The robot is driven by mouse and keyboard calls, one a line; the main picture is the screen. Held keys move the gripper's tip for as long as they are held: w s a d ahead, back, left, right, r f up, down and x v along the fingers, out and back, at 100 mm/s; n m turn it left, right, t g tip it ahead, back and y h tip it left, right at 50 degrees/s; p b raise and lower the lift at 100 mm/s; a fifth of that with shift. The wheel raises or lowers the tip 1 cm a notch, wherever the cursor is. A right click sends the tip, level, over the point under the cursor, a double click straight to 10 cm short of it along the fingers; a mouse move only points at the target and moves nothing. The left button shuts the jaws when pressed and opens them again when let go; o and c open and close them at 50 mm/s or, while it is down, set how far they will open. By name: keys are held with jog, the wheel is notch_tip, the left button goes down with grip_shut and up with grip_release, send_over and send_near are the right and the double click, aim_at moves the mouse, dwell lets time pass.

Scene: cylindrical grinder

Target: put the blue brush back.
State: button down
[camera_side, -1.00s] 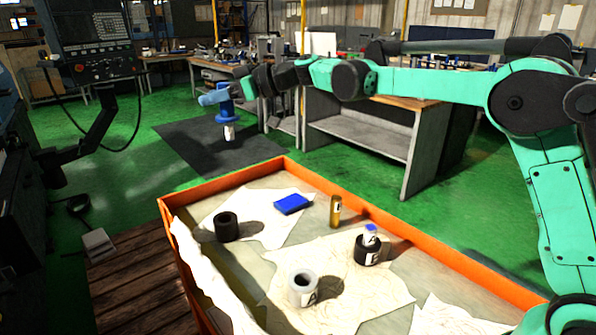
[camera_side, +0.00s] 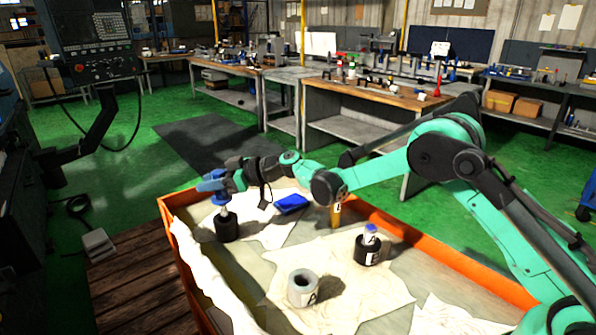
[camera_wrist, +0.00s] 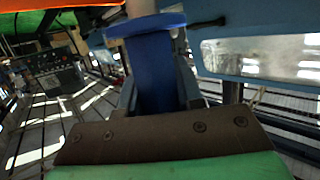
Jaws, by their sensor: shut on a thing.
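My gripper (camera_side: 214,186) is shut on the blue brush (camera_wrist: 155,75). In the wrist view its blue handle stands between the fingers, with a blue flange and a pale part above. In the side view the brush is upright over the black cup (camera_side: 227,231) at the tray's left. Its pale lower end is at the cup's mouth; how far it reaches inside is hidden.
The orange-rimmed tray (camera_side: 455,259) also holds a blue block (camera_side: 291,204), a yellow cylinder (camera_side: 335,216), a grey cup (camera_side: 302,290) and a second black cup (camera_side: 367,252) with a blue-topped white item. Crumpled cloths cover much of its floor.

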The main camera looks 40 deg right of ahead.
aim_at(214, 197)
jog(key=shift+f, duration=1.8)
jog(key=shift+f, duration=0.45)
jog(key=c, duration=0.6)
grip_release()
